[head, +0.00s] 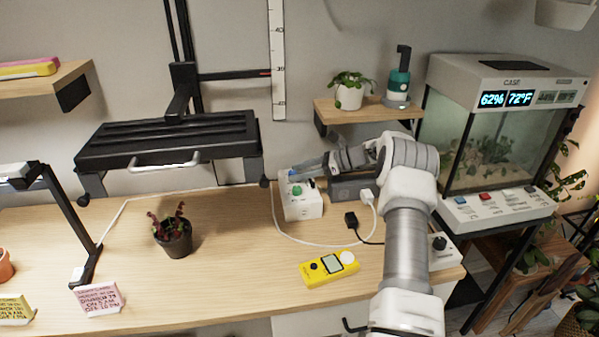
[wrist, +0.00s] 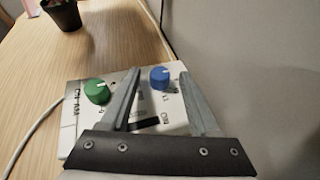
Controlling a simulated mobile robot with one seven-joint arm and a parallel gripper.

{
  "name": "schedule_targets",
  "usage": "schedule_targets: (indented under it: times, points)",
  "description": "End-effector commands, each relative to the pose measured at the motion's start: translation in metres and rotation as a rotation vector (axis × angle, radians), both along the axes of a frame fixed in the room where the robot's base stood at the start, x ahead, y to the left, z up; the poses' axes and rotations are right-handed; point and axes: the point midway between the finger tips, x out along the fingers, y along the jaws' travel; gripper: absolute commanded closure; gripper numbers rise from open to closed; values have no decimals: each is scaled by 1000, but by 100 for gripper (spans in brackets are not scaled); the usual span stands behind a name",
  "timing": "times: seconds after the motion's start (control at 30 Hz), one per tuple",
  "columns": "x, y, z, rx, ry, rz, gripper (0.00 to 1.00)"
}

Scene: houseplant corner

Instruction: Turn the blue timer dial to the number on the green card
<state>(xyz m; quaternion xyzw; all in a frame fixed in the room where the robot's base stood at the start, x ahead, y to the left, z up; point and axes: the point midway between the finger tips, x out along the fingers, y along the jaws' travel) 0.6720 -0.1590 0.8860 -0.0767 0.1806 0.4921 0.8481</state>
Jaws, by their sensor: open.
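The timer is a white box (head: 303,208) on the wooden table, and it also shows in the wrist view (wrist: 72,125). It carries a green dial (wrist: 97,91) on the left and a blue dial (wrist: 160,77) on the right, each with a pale pointer mark. My gripper (wrist: 159,73) is open, with its two fingers on either side of the blue dial. I cannot tell whether either finger touches it. In the head view my gripper (head: 308,166) hides part of the timer's top. I see no clearly green card.
A yellowish card (head: 14,310) and a pink card (head: 98,298) stand at the front left, their writing too small to read. A potted plant (head: 175,238), a yellow meter (head: 330,267) and a white cable (head: 284,232) are on the table. A wall is close behind the timer.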

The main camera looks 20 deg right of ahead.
Motion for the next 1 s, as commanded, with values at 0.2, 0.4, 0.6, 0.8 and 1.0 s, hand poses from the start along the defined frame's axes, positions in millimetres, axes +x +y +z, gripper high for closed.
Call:
schedule_targets:
  times: [0.2,0.4,0.6,0.8,1.0]
  points:
    - [-4,-10,5,-2,-1,-2,38]
    - [-23,-43,21,-2,-2,-4,38]
    - [-45,-84,41,-2,-3,-5,38]
    - [-65,-117,56,-1,-1,-3,38]
    - [-76,-136,65,-1,-1,-1,38]
